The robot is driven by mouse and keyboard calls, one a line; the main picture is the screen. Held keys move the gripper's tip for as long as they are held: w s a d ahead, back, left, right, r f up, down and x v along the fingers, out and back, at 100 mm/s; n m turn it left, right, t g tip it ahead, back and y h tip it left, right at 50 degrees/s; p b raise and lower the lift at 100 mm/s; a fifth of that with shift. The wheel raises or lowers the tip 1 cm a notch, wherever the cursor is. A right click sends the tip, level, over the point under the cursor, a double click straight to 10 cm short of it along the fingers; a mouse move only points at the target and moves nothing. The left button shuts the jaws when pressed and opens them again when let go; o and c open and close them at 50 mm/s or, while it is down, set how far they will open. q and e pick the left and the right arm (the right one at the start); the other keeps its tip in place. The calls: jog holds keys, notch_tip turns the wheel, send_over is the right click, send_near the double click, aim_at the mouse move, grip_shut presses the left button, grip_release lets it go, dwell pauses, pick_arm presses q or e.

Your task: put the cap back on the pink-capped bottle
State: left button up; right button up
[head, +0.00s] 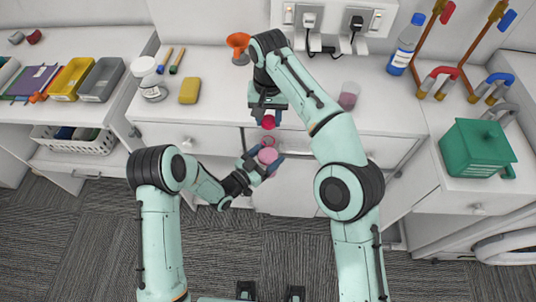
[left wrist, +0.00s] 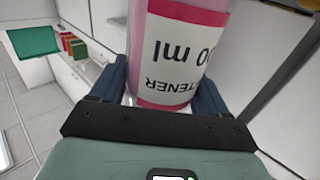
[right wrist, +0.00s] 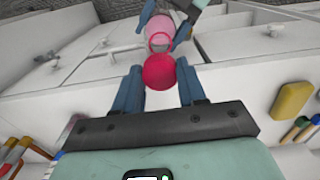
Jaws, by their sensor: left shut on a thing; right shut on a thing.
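The pink bottle (head: 267,156) is held in my left gripper (head: 262,165), in front of the drawers. In the left wrist view the bottle (left wrist: 180,50) fills the space between the fingers, with a white label. The red-pink cap (head: 269,122) is held in my right gripper (head: 268,112), just above the bottle in the head view. In the right wrist view the cap (right wrist: 159,71) sits between the fingertips, and the bottle's open ringed mouth (right wrist: 160,41) shows just beyond it. Cap and bottle look apart; the exact gap is hard to tell.
On the counter stand a white jar (head: 151,83), a yellow sponge (head: 190,91), an orange funnel (head: 238,43), a pink translucent cup (head: 349,95) and a blue-capped bottle (head: 404,48). A green box (head: 474,148) is at right. Drawer fronts lie behind the grippers.

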aim_at(268, 137)
dwell(0.3)
jog(key=shift+f, duration=2)
jog(key=shift+f, duration=0.9)
jog(key=shift+f, duration=0.55)
